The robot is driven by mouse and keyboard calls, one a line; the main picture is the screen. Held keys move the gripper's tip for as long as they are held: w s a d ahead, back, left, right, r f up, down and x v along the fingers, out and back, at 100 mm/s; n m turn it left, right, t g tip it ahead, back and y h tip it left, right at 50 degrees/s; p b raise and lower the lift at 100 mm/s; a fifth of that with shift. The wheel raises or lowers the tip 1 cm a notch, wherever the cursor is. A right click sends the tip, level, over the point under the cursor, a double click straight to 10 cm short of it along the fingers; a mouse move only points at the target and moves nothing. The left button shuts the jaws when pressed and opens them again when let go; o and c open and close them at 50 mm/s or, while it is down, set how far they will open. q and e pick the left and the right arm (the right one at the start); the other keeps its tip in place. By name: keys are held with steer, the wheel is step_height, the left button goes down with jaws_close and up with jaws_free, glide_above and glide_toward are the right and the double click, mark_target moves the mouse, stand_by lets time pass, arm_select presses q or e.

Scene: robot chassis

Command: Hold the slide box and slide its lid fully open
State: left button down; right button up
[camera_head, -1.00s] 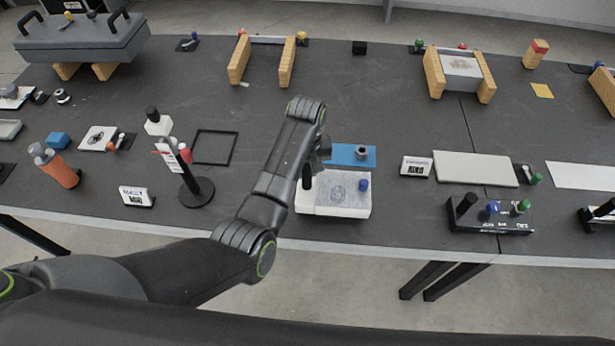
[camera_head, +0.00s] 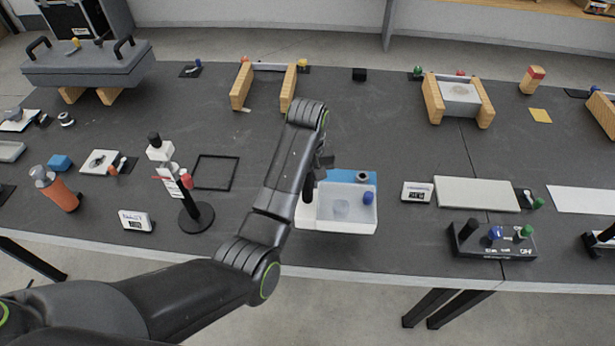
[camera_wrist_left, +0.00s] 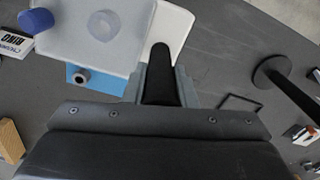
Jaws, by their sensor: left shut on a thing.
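The white slide box (camera_head: 335,227) is near the front edge of the table, in the middle of the head view. Its pale top face bears a faint round mark, and a blue knob (camera_head: 368,198) stands at its right end. In the left wrist view the knob (camera_wrist_left: 36,20) is at the left, and the pale panel (camera_wrist_left: 75,28) with the ring mark is beside a white strip (camera_wrist_left: 172,22). The fingers are partly hidden in the head view. My right gripper is out of view.
A black stand (camera_head: 196,215) is to the left.

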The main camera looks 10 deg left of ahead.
mark_target(307, 204)
arm_select(q)
steer(key=shift+r, duration=0.15)
steer(key=shift+f+b, duration=0.55)
steer(key=shift+f, duration=2)
steer(key=shift+f+b, duration=0.7)
steer(key=shift+f, duration=1.85)
steer(key=shift+s+f, duration=0.1)
steer(key=shift+s+f, duration=0.2)
steer(key=shift+f, duration=0.05)
